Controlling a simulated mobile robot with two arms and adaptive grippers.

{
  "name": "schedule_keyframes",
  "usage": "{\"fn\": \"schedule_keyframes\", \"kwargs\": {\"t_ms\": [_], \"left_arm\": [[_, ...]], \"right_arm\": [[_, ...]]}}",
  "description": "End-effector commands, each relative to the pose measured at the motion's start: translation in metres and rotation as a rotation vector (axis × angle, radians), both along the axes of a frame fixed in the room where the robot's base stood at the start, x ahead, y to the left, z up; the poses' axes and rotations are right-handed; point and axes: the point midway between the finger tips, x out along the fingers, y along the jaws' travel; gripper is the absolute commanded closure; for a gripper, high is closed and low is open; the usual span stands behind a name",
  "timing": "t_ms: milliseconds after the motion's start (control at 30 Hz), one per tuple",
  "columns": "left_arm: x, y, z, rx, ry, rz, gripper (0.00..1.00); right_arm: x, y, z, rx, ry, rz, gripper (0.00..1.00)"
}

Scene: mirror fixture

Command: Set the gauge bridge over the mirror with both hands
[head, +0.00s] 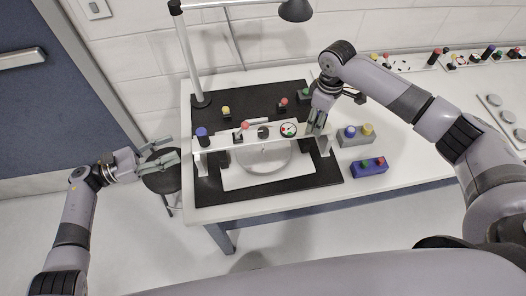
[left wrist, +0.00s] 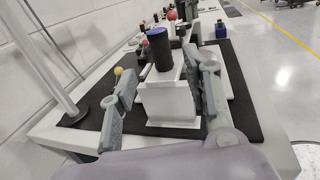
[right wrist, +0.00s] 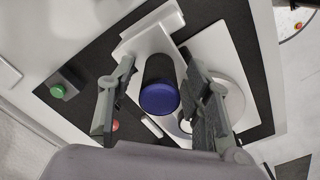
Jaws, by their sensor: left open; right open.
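The gauge bridge (head: 222,138) is a pale bar on two legs, with a dark blue-topped handle (head: 202,135) at its left end. In the head view it crosses the rear part of the round mirror (head: 262,157) on its white plate; I cannot tell how its feet sit. My left gripper (head: 172,158) is open, left of the bridge; in the left wrist view the left handle (left wrist: 160,50) and white leg (left wrist: 168,103) show between its fingers. My right gripper (head: 317,130) is open at the right end, its fingers either side of the right handle (right wrist: 160,97).
A grey box with blue and yellow knobs (head: 356,140) and a blue box (head: 369,170) stand right of the dark mat (head: 215,191). A lamp post (head: 190,55) rises behind left. A dark stool (head: 160,184) is below my left gripper. Small knobbed parts lie behind the bridge.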

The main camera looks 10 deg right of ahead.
Motion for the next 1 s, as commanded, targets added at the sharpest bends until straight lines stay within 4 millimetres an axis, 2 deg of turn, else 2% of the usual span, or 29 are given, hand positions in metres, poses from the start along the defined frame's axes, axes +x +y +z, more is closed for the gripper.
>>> {"fn": "schedule_keyframes", "kwargs": {"t_ms": [100, 233, 700, 833, 1000], "left_arm": [[-0.002, 0.009, 0.000, 0.001, 0.000, 0.000, 0.56], [-0.003, 0.012, 0.000, -0.001, -0.001, 0.000, 0.56], [-0.003, 0.011, 0.000, 0.000, -0.001, 0.000, 0.56], [-0.003, 0.011, 0.000, 0.000, -0.001, 0.000, 0.56], [-0.003, 0.011, 0.000, 0.000, -0.001, 0.000, 0.56]], "right_arm": [[0.000, 0.000, 0.001, 0.000, 0.000, 0.000, 0.55], [0.001, 0.000, 0.009, 0.000, -0.001, 0.000, 0.55], [0.001, 0.001, 0.100, 0.001, -0.002, 0.001, 0.55], [0.001, 0.001, 0.114, 0.000, -0.001, 0.000, 0.55], [0.000, 0.001, 0.120, 0.000, 0.000, 0.000, 0.55]]}}
